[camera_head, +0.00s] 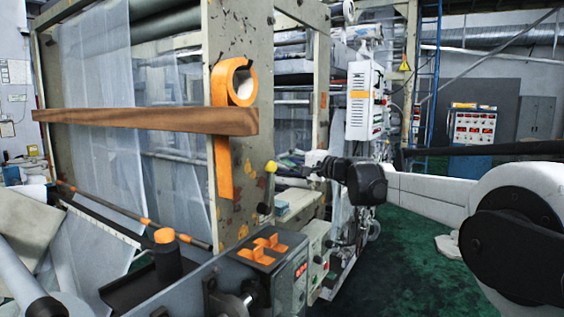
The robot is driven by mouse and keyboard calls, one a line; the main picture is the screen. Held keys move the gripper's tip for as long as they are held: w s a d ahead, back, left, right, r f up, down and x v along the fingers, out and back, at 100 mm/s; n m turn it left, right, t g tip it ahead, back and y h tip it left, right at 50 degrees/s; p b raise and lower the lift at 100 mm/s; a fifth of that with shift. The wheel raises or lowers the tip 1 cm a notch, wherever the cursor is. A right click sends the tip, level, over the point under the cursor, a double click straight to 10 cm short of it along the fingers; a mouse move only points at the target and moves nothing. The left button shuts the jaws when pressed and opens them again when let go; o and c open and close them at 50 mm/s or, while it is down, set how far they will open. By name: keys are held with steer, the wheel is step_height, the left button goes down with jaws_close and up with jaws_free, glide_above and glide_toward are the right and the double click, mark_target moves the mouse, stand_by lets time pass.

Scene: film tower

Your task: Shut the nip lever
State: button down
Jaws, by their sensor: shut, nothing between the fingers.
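An orange lever (224,170) hangs on the machine's pale side frame. It has a round orange hub (235,80) at its top and a flat arm pointing down; I take it to be the nip lever. A brown bar crosses in front of it and hides part of the arm. My gripper (281,169) is shut and empty, to the right of the lever's lower part. A yellow knob (270,167) shows at the gripper's tip; I cannot tell whether they touch or what the knob belongs to.
The brown bar (130,119) runs across the film web (95,75). Below stand a control box (293,282) with an orange cross-shaped handle (262,247) and an orange-capped post (165,236). A control cabinet (472,128) stands behind.

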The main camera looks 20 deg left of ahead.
steer(key=b+v, duration=0.1)
steer(key=v, duration=0.8)
steer(key=shift+s+d, duration=0.2)
steer(key=s+d+f+n+h+b, duration=0.1)
steer(key=s+d+f+h, duration=0.4)
steer(key=s+d+f, duration=0.5)
steer(key=s+d+f+n+h+b, duration=0.1)
steer(key=s+d+f+h+b, duration=0.1)
steer(key=s+d+f+h, duration=0.4)
steer(key=s+d+f+n+h+b, duration=0.1)
steer(key=s+d+f+h, duration=0.4)
steer(key=s+d+f, duration=1)
steer(key=s+d, duration=0.6)
steer(key=s, duration=0.6)
steer(key=shift+s+d+h, duration=0.2)
steer(key=shift+s+h, duration=0.15)
steer(key=shift+h, duration=0.05)
